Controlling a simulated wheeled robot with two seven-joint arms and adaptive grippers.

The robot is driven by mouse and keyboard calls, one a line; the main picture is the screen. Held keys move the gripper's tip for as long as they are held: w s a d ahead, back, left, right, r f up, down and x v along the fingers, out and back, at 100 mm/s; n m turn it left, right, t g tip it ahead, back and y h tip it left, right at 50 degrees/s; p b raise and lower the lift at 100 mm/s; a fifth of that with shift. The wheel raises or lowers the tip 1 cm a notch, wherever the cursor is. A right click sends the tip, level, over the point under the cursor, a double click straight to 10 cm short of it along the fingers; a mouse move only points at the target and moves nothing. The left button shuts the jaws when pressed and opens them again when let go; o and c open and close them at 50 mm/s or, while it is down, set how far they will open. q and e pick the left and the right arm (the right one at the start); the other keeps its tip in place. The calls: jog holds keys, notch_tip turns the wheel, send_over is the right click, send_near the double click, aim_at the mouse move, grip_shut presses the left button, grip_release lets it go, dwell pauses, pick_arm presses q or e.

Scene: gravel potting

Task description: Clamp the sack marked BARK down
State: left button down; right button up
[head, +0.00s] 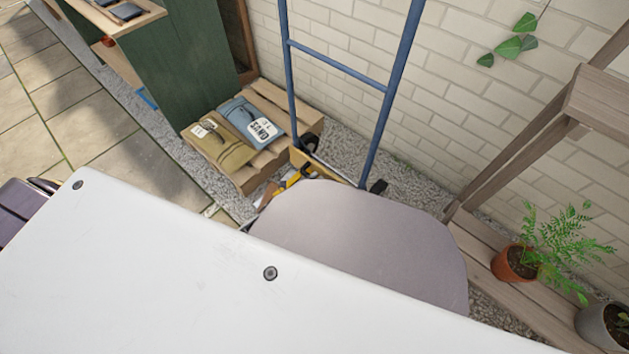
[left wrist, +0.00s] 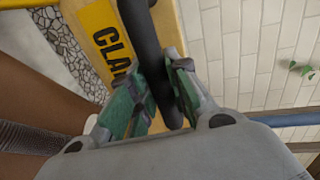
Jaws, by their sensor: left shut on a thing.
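My left gripper (left wrist: 160,92) is shut on a dark bar-shaped lever (left wrist: 145,40) in the left wrist view. The lever crosses a yellow plate (left wrist: 85,15) with black letters reading "CLA"; the rest of the word is hidden. A smooth brown surface (left wrist: 35,115) lies at the left; I cannot tell whether it is a sack. In the head view, small yellow and black parts (head: 292,178) show at the foot of a blue upright frame (head: 340,68), mostly behind my arm. No sack lettering reading BARK is visible. My right gripper is not in view.
A wooden pallet (head: 255,178) by the wall holds an olive sack (head: 218,148) and a blue-grey sack (head: 240,115), seemingly marked SAND. A green cabinet (head: 190,60) stands behind. A wooden rack (head: 525,160) with a potted fern (head: 515,262) is at the right. Gravel lies between.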

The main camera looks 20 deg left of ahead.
pick_arm(q)
jog(key=shift+s+a+f, duration=0.1)
jog(key=shift+s+f, duration=0.1)
jog(key=shift+f, duration=0.2)
jog(key=c, duration=1.3)
grip_release()
jog(key=shift+w+f, duration=0.1)
jog(key=shift+f, duration=0.05)
jog(key=shift+c, duration=0.2)
jog(key=shift+w, duration=0.1)
jog(key=shift+r+v, duration=0.1)
jog(key=shift+v, duration=2.9)
jog(key=shift+r+v, duration=0.15)
jog(key=shift+v, duration=2.9)
jog(key=shift+f, duration=0.1)
